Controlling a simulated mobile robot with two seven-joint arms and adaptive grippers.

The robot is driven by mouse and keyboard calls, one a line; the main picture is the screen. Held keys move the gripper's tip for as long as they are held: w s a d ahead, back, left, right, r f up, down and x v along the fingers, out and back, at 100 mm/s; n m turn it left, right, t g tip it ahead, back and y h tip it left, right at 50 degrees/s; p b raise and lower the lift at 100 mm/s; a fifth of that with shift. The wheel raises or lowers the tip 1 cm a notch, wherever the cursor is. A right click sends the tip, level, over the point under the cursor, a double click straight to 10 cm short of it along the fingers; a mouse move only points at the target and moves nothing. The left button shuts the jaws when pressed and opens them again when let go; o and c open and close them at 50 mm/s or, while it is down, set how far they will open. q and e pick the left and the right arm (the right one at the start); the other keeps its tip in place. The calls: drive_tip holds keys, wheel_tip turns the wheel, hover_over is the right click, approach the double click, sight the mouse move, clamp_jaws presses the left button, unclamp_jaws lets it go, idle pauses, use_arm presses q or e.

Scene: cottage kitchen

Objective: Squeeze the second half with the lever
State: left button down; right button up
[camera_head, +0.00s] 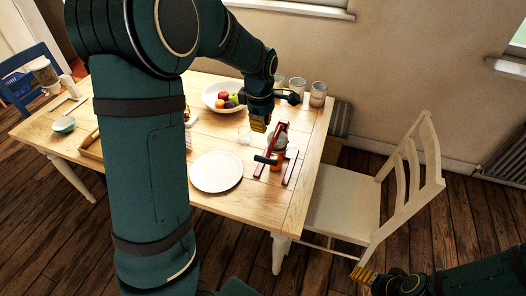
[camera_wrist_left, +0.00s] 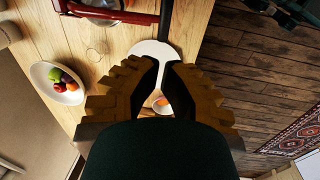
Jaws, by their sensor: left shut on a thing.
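The left wrist view shows the press's red bar (camera_wrist_left: 125,15) and dark handle (camera_wrist_left: 166,22) beyond my fingers. My left gripper (camera_head: 258,126) is above the table behind the press, apart from the handle. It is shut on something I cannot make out. My right gripper (camera_head: 363,274) is low at the right, away from the table.
A white plate (camera_head: 216,172) lies left of the press. A fruit bowl (camera_head: 213,91) and several cups (camera_head: 318,94) are at the back. A white chair (camera_head: 345,209) is right of the table.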

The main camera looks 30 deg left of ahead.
sight(275, 141)
use_arm(q)
drive_tip(key=shift+n, duration=0.3)
drive_tip(key=f, duration=0.4)
drive_tip(key=w+f+b, duration=0.1)
drive_tip(key=f, duration=0.9)
drive_tip(key=shift+w+a+b, duration=0.2)
drive_tip(key=shift+w+b, duration=0.1)
drive_tip(key=shift+b, duration=0.1)
drive_tip(key=shift+s+f+b, duration=0.1)
drive_tip(key=shift+f+b, duration=0.35)
drive_tip(key=shift+f, duration=0.45)
drive_tip(key=shift+r, duration=0.2)
